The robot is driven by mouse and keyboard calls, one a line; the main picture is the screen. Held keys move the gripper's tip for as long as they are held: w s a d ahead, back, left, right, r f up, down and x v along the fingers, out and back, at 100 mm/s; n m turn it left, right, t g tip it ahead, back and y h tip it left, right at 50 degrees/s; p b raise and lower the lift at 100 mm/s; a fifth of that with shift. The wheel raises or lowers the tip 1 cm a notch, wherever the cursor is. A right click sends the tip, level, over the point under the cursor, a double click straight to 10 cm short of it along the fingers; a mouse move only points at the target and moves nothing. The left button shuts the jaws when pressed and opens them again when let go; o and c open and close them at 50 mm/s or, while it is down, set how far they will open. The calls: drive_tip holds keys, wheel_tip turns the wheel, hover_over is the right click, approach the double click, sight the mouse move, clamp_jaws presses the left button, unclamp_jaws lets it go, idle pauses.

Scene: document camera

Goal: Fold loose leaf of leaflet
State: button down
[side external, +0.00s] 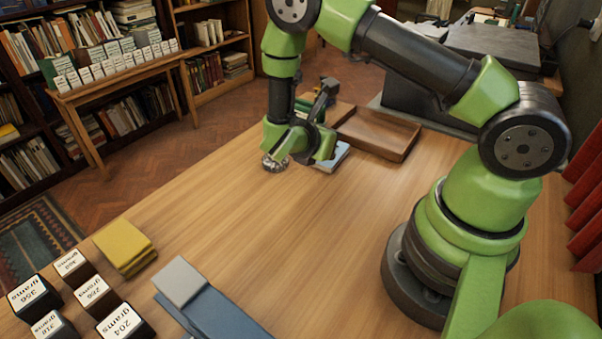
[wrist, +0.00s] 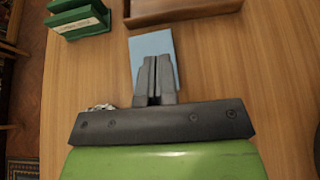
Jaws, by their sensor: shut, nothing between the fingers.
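A light blue leaflet (wrist: 152,42) lies on the wooden table in the wrist view. Its near part is hidden behind my fingers. In the side view part of the leaflet (side external: 334,157) shows as a pale blue patch below my wrist; the rest is covered by my arm. I cannot make out a separate loose leaf or any fold. My gripper (wrist: 155,62) is shut and empty, its fingertips in front of the leaflet in the wrist view. I cannot tell whether they touch it. In the side view my fingers are not clearly visible.
A brown wooden tray (side external: 378,135) stands just beyond the leaflet. A green box (wrist: 78,20) is at top left in the wrist view. A shiny metal object (side external: 275,163) sits left of my wrist. Yellow pads (side external: 124,245) and labelled blocks lie front left. The middle table is clear.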

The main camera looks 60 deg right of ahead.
drive_tip(key=r+v, duration=0.1)
drive_tip(key=v, duration=0.5)
drive_tip(key=shift+d+r, duration=0.15)
drive_tip(key=shift+r, duration=0.05)
idle(0.6)
drive_tip(key=s+a+r+m+t+y, duration=0.3)
drive_tip(key=s+r+m+y, duration=0.4)
drive_tip(key=r+m, duration=0.3)
drive_tip(key=s+a+r+m+t+y, duration=0.4)
drive_tip(key=s+a+r+m+y, duration=0.2)
drive_tip(key=r+m, duration=0.4)
drive_tip(key=shift+s+a+m+y, duration=0.2)
drive_tip(key=shift+s+m+y, duration=0.3)
drive_tip(key=shift+m+y, duration=0.45)
